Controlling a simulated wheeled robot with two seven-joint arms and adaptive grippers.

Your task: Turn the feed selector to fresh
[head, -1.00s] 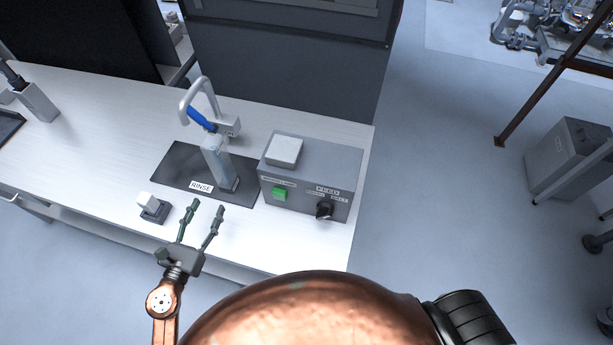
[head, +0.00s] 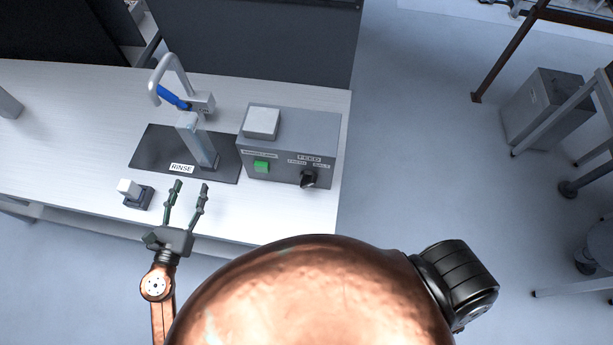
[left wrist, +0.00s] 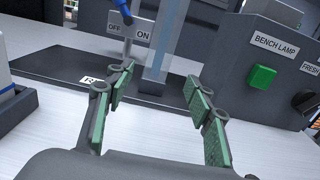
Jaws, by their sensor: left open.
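The feed selector (head: 308,179) is a black knob on the front of a grey control box (head: 290,146), under a FEED label (head: 309,159) with smaller position labels. In the left wrist view the knob (left wrist: 306,101) shows partly at the right edge, beside a FRESH label (left wrist: 311,69). I cannot tell exactly which way the knob points. My left gripper (head: 188,186) is open and empty, in front of the rinse mat and to the left of the knob, apart from it. In the left wrist view its fingers (left wrist: 160,91) are spread with nothing between. My right gripper is not in view.
A green bench lamp button (head: 262,166) is on the box left of the knob. The bench front right is clear.

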